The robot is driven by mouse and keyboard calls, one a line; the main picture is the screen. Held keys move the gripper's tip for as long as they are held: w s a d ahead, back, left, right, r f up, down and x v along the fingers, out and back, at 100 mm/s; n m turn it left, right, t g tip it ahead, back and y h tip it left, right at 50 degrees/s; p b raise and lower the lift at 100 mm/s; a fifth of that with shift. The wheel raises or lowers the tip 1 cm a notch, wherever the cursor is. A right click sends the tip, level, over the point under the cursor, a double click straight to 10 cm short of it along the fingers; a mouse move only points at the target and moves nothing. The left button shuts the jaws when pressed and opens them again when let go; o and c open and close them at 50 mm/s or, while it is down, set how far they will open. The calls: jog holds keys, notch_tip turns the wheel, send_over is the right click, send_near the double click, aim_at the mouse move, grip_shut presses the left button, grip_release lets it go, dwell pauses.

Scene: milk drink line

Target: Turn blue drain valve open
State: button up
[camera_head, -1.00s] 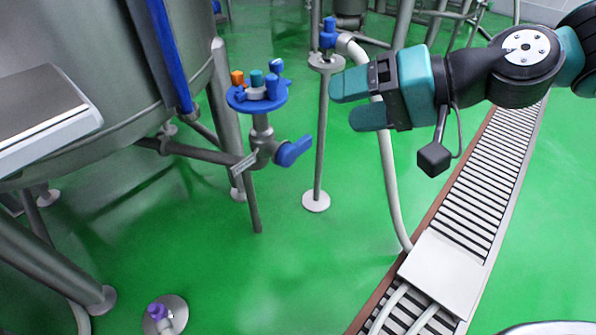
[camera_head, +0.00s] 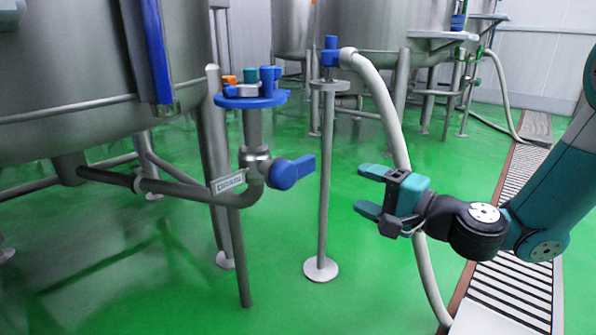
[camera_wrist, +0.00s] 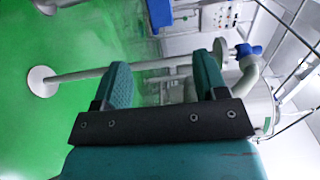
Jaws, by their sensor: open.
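The blue drain valve handle (camera_head: 292,172) sits on a steel valve body on the drain pipe under the tank. It points to the right and slightly up. A tag reading DRAIN (camera_head: 229,181) is on the pipe just left of it. My gripper (camera_head: 368,190) is open and empty, to the right of the handle with a clear gap, its fingers pointing left. A thin steel post stands between them in the picture. In the wrist view my two teal fingers (camera_wrist: 165,82) are spread apart with nothing between them. I cannot make out the drain handle in the wrist view.
A round blue tray (camera_head: 250,101) with coloured caps sits above the valve. The steel post (camera_head: 325,200) on a white disc foot carries a blue valve (camera_head: 330,55) and a pale hose (camera_head: 385,100). A large steel tank (camera_head: 90,75) fills the left. Green floor is open.

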jog(key=p, duration=0.7)
send_near(308, 167)
jog(key=x, duration=0.2)
jog(key=p+x, duration=0.1)
jog(key=p, duration=0.1)
jog(key=p+x, duration=0.1)
jog(key=p, duration=0.2)
jog(key=shift+w+a+r, duration=0.1)
jog(key=shift+r, duration=0.15)
jog(key=x, duration=0.5)
jog(key=f+x, duration=0.1)
jog(key=x, duration=0.1)
jog(key=shift+w+a, duration=0.15)
jog(key=shift+a, duration=0.05)
jog(key=shift+w+a+r, duration=0.15)
jog(key=shift+w+a, duration=0.25)
grip_shut()
jog(key=shift+s+a, duration=0.1)
